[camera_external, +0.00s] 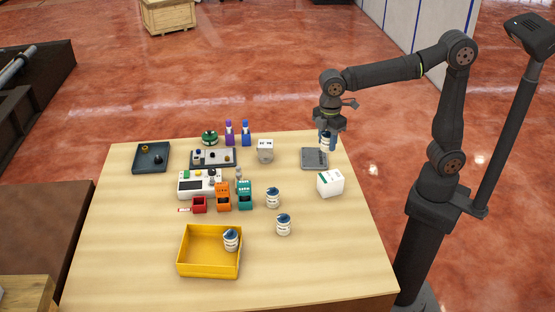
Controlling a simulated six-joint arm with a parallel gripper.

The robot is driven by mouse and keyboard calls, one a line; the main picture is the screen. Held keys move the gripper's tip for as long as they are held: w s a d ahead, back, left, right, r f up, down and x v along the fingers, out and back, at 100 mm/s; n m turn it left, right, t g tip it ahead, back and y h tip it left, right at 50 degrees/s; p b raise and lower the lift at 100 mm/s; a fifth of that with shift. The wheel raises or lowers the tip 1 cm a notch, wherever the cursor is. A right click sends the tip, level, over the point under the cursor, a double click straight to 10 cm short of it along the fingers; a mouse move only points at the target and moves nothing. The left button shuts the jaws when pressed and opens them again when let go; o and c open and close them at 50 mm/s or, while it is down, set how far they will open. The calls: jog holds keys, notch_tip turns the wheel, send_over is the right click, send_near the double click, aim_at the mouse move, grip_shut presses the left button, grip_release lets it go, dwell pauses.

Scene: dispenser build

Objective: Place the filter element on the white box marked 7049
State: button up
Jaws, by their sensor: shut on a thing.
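My gripper (327,143) is at the back right of the table, shut on a white and blue can-like filter element (325,138). The fingers partly hide it. It is above the far right part of the table, behind a grey flat plate. A white box (330,184) with a green mark stands at the right, in front of that plate. A second whitish box (265,151) with dark marks on it stands further back, left of the plate. The number 7049 is too small to read on either box.
The grey plate (314,159) lies near my gripper. Similar cans (273,198) (283,225) stand mid-table, and another (231,240) is in the yellow bin (195,269). Coloured small bins (223,203), bottles (230,133) and a dark tray (151,170) are leftward. The front right is clear.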

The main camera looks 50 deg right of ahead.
jog(key=d+r+m, duration=0.3)
jog(key=d+r, duration=0.1)
jog(key=d, duration=0.3)
send_over(331, 176)
notch_tip(331, 176, down, 7)
jog(key=shift+f, duration=2)
jog(key=o, duration=1)
jog(key=shift+f, duration=0.15)
